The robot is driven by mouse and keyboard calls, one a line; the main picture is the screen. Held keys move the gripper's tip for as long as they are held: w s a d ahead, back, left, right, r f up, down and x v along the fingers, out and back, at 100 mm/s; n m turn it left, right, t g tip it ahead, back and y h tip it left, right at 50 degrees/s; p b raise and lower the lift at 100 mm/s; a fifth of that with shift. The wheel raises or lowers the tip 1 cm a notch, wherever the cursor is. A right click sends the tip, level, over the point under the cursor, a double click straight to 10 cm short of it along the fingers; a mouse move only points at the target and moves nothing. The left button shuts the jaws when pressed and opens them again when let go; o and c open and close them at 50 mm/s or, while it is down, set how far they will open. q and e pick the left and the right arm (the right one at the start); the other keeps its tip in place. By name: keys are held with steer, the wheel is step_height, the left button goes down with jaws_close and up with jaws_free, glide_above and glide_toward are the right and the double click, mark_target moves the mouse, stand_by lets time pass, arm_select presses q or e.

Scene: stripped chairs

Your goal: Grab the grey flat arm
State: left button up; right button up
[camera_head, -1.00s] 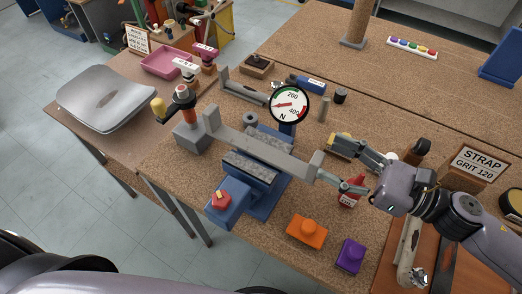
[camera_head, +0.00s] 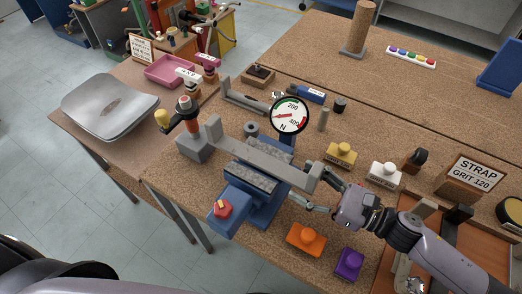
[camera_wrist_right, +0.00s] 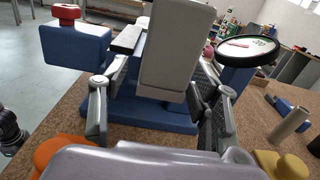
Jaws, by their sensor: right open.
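The grey flat arm (camera_head: 250,150) is a long bar with upturned ends. It lies across the blue vise (camera_head: 262,208) with patterned jaw faces. My right gripper (camera_head: 316,186) is open at the arm's right end, with one finger on either side of it. In the right wrist view the arm's near end (camera_wrist_right: 176,50) stands between the two spread fingers (camera_wrist_right: 160,85); I see no clear grip on it.
A round gauge (camera_head: 290,115) stands behind the arm. Orange (camera_head: 306,240), purple (camera_head: 349,263), yellow (camera_head: 341,154) and white (camera_head: 384,174) knobbed blocks sit around my right gripper.

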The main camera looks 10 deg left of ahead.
steer(key=shift+p+x, duration=0.3)
steer(key=shift+x, duration=1.15)
steer(key=shift+c, duration=0.4)
jaws_close()
steer(key=shift+r, duration=0.15)
